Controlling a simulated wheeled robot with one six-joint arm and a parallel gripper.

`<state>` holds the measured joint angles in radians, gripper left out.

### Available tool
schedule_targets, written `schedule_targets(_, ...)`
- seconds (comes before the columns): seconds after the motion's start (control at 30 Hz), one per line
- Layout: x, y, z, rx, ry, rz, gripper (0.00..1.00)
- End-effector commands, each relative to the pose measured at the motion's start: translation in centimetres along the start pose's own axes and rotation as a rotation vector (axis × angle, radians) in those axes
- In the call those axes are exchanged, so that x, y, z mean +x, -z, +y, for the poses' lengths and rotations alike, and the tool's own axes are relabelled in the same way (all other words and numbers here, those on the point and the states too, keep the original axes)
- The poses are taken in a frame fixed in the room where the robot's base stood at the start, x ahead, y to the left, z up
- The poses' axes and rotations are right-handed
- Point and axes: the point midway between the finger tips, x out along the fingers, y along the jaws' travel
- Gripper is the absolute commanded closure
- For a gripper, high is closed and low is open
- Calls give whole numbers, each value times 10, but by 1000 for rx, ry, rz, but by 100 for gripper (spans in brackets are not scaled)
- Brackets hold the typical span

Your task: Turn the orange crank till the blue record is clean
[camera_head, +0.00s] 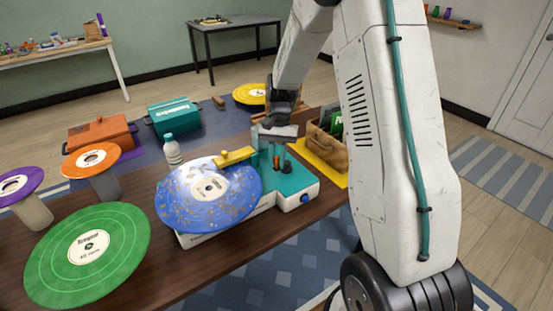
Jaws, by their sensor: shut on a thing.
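The blue record (208,193) lies on the cleaning machine (292,183), a white and teal box with a blue knob. Tan dirt specks are spread over much of the record, around its white label. A yellow bar (235,156) reaches over its far edge. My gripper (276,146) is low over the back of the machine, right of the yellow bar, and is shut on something. The orange crank does not show clearly; it is most likely in my gripper's hold, hidden by the fingers and wrist.
A green record (110,262), an orange record (92,157) and a purple record (14,186) stand on the left. A brown crate (325,148) is close right of my gripper. Orange (102,134) and teal (172,116) cases lie further back.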

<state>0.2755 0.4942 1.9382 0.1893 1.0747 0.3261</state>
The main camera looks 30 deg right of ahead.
Motion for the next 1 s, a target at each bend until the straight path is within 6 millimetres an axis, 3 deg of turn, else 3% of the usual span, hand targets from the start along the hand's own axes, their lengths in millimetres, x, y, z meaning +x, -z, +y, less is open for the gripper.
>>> schedule_targets(0.03,0,0,0,-1,1,2,77)
schedule_targets(0.1,0,0,0,-1,1,2,61)
schedule_targets(0.43,-4,0,0,-1,1,2,61)
schedule_targets(0.8,-61,1,0,-1,2,3,61)
schedule_targets(1.0,-77,0,0,-1,1,2,61)
